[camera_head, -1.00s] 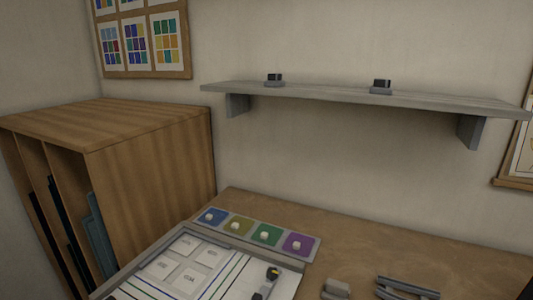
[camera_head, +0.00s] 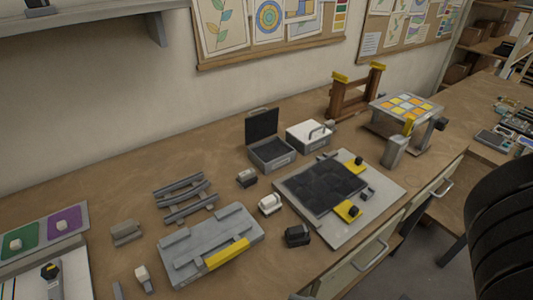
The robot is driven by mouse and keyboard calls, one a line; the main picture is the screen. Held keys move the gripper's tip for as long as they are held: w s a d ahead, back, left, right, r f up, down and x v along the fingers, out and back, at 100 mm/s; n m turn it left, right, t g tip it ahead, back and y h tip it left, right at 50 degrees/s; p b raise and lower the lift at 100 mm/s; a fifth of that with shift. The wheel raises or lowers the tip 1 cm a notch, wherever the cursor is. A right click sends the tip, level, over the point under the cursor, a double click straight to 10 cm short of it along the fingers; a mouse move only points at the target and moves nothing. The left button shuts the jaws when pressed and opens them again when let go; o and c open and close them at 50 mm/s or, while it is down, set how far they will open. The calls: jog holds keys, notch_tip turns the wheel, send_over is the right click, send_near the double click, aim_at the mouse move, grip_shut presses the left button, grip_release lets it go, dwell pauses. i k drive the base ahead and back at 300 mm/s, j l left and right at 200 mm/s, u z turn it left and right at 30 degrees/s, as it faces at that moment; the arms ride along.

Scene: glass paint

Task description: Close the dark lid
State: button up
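The dark lid (camera_head: 262,124) stands upright, hinged at the back edge of a small grey box (camera_head: 280,164) on the workbench. The box is open, and its dark inside shows. A similar box with a white lid (camera_head: 308,133) and a handle stands just to its right; its lid is shut. My gripper is not in view. A dark ribbed part of my own arm shows at the right edge.
The workbench (camera_head: 110,205) holds a plate with a dark panel and yellow clamps (camera_head: 345,205), a grey fixture with a yellow bar (camera_head: 210,245), grey rails (camera_head: 185,197) and small blocks. A wooden stand (camera_head: 355,97) is at the back. Bare bench lies left of the open box.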

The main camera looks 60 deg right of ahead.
aim_at(260, 125)
jog(key=i+j+z, duration=0.15)
jog(key=z, duration=0.35)
jog(key=i+j+z, duration=0.1)
jog(key=j+z, duration=0.4)
